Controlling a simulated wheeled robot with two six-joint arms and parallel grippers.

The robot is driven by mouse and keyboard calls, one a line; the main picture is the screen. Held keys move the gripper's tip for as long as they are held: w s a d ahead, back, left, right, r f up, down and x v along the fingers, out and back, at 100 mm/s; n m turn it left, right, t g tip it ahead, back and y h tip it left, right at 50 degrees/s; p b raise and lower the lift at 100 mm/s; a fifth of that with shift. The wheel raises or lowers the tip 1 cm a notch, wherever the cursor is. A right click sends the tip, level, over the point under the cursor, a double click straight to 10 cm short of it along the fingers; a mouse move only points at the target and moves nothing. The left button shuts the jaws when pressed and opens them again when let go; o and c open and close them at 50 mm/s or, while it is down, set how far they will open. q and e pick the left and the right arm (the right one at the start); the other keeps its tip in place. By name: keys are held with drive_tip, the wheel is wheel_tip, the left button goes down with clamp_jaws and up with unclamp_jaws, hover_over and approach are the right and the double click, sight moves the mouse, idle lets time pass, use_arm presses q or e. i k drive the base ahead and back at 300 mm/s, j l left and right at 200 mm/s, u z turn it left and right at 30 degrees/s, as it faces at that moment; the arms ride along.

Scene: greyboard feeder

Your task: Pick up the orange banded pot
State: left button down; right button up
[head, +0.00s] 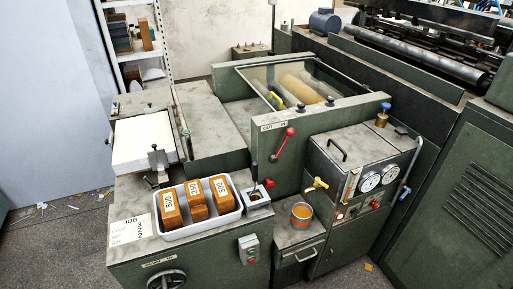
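The orange banded pot (302,222) stands upright on the low green ledge at the front of the machine, below the gauge cabinet. It is a small round pot with an orange band around its side, and its open top shows a dark orange-brown inside. Nothing touches it from above. Neither of my grippers shows in the head view.
A white tray (203,231) with orange-brown numbered blocks sits left of the pot. A small square holder (257,204) is between them. The gauge cabinet (362,160) with a yellow-handled valve (316,184) rises behind the pot. A red-knobbed lever (281,145) stands above. A drawer handle (306,256) is below.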

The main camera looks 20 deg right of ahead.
sight(301, 214)
drive_tip(key=l+z, duration=0.1)
drive_tip(key=l, duration=0.45)
drive_tip(key=i+l+z, duration=0.1)
drive_tip(key=l, duration=0.5)
drive_tip(key=l+z, duration=0.1)
drive_tip(key=l, duration=0.45)
drive_tip(key=i+l+z, duration=0.1)
drive_tip(key=l, duration=0.45)
drive_tip(key=i, duration=0.05)
